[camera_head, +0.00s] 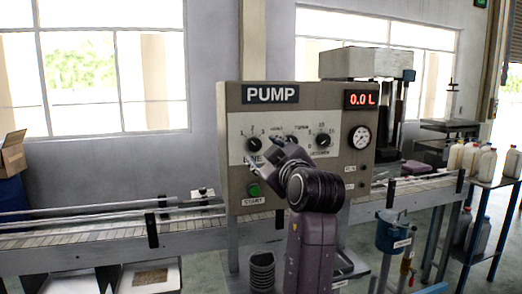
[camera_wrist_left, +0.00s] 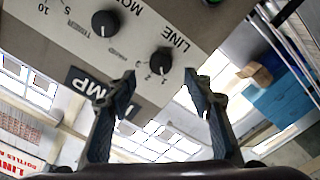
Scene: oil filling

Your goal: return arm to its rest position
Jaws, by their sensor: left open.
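My left gripper (camera_head: 262,168) is open in front of the pump panel (camera_head: 233,125), with its arm rising from the bottom centre of the head view. In the left wrist view its two fingers (camera_wrist_left: 160,78) are spread and nothing is between them in grip. The black LINE knob (camera_wrist_left: 160,60) appears just beyond and between the fingertips, apart from them as far as I can tell. The knob also shows in the head view (camera_head: 253,145), above the gripper. The green START button (camera_head: 254,190) is lit beside the gripper. My right gripper is not in view.
The red display (camera_head: 361,99) reads 0.0 L, above a round gauge (camera_head: 360,137). A conveyor (camera_head: 90,235) runs behind the panel. A blue container (camera_head: 393,232) hangs at right, near a rack (camera_head: 490,185) with several bottles. A cardboard box (camera_head: 12,155) stands far left.

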